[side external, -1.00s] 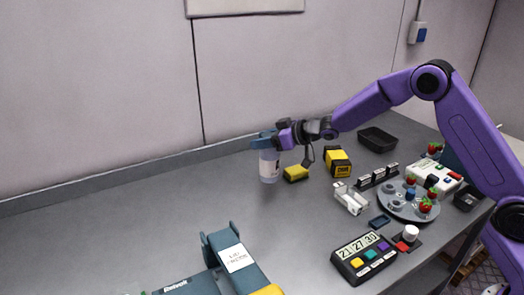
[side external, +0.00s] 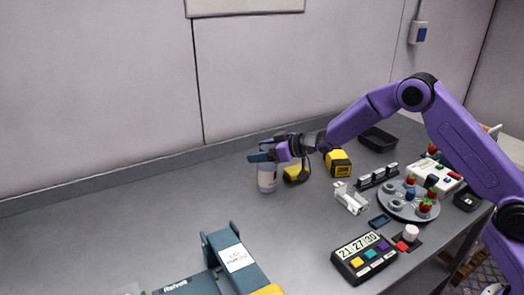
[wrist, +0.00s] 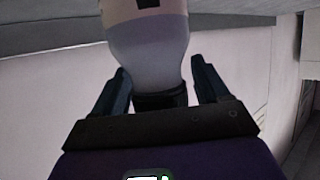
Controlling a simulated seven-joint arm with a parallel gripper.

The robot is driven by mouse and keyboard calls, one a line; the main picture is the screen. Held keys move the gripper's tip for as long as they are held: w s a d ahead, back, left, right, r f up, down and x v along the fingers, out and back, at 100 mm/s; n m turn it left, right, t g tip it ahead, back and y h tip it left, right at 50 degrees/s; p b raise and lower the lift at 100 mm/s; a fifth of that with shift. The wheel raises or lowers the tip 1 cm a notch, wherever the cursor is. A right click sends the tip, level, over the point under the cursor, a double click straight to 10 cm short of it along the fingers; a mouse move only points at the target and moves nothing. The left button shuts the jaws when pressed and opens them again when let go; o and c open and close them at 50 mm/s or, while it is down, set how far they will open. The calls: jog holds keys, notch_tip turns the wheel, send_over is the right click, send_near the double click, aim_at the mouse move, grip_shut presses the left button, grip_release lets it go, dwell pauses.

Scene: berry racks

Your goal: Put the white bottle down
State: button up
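The white bottle (side external: 267,178) stands upright at the back middle of the grey table, with its base appearing to rest on the tabletop. My gripper (side external: 263,151) is at the top of the bottle, with its two dark blue fingers spread apart. In the wrist view the bottle (wrist: 152,50) sits between the fingers, its dark cap (wrist: 160,100) toward my palm. Gaps show between the cap and both fingers of my gripper (wrist: 163,75). The cap is hidden by the fingers in the side view.
A yellow sponge-like block (side external: 292,174) lies close right of the bottle, and a yellow and black box (side external: 339,162) lies beyond it. A blue device (side external: 236,260) stands in front. The table (side external: 120,220) left of the bottle is clear.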

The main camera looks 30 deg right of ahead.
jog(key=shift+r, duration=0.2)
jog(key=shift+s+d+r, duration=0.1)
jog(key=shift+s+d, duration=0.05)
jog(key=shift+s, duration=0.05)
jog(key=v, duration=1.1)
jog(key=shift+s, duration=0.25)
jog(key=s+a+r+n+g+h, duration=0.1)
jog(key=s+a+g+h, duration=0.1)
jog(key=s, duration=0.7)
jog(key=s+a+n+g+h, duration=0.1)
jog(key=s+a+g+h, duration=0.15)
jog(key=s, duration=0.75)
jog(key=s+d+n+g+h, duration=0.1)
jog(key=s+d+g, duration=0.2)
jog(key=s, duration=0.8)
jog(key=s+d+n+g+h, duration=0.2)
jog(key=s+d, duration=0.3)
jog(key=s, duration=0.7)
jog(key=shift+s+n+g, duration=0.3)
jog(key=shift+g, duration=0.25)
